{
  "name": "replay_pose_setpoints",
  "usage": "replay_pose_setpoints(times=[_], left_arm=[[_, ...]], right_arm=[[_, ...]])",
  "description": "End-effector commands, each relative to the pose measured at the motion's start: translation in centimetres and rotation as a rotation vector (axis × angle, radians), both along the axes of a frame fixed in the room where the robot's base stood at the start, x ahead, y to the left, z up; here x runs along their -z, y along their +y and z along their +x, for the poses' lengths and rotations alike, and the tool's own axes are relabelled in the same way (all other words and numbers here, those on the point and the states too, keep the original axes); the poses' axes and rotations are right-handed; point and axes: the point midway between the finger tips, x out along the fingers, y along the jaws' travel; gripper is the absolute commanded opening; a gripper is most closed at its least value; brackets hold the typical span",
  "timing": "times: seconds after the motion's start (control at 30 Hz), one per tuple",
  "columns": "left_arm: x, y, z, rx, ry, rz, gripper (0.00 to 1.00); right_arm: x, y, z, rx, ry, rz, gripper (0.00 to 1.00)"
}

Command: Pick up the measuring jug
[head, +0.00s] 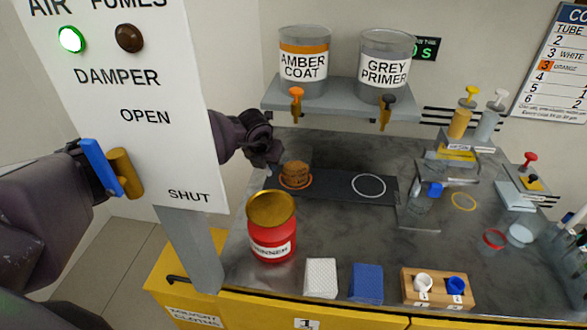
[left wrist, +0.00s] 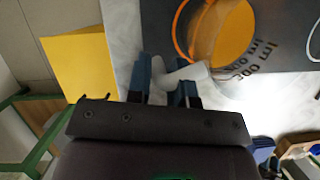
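The measuring jug (head: 295,172) holds something orange-brown and stands on an orange ring at the left end of the dark mat. In the left wrist view the jug (left wrist: 225,35) shows close up, with orange inside, dark markings and a whitish handle (left wrist: 183,75). My left gripper (head: 265,156) reaches from behind the damper panel to the jug's left side. In the left wrist view its blue fingers (left wrist: 163,92) stand on either side of the handle. I cannot tell whether they press on it. My right gripper is not in view.
The damper panel (head: 145,95) with its gold lever (head: 125,173) hides part of my left arm. A red thinner can (head: 272,228) stands in front of the jug. The shelf (head: 340,98) with two paint tanks hangs behind. A white ring (head: 368,186) lies empty on the mat.

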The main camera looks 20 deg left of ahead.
Motion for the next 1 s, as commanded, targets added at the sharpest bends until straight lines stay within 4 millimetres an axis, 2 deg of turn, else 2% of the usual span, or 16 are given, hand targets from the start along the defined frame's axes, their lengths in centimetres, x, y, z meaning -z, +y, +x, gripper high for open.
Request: replay_pose_setpoints(times=[0.27,0.4,0.43,0.8,1.0], left_arm=[[0.2,0.0,0.2,0.001,-0.002,0.0,0.21],[0.2,0.0,0.2,0.001,-0.002,0.0,0.01],[0.2,0.0,0.2,0.001,-0.002,0.0,0.0],[0.0,0.0,0.2,0.001,-0.004,0.001,0.0],[-1.3,0.1,-0.1,0.002,-0.004,0.001,0.0]], right_arm=[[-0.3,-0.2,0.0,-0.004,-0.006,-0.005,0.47],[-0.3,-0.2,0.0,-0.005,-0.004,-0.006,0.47],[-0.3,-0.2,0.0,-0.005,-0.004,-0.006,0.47],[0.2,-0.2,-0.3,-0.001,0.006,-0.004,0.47],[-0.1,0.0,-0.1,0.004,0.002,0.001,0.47]])
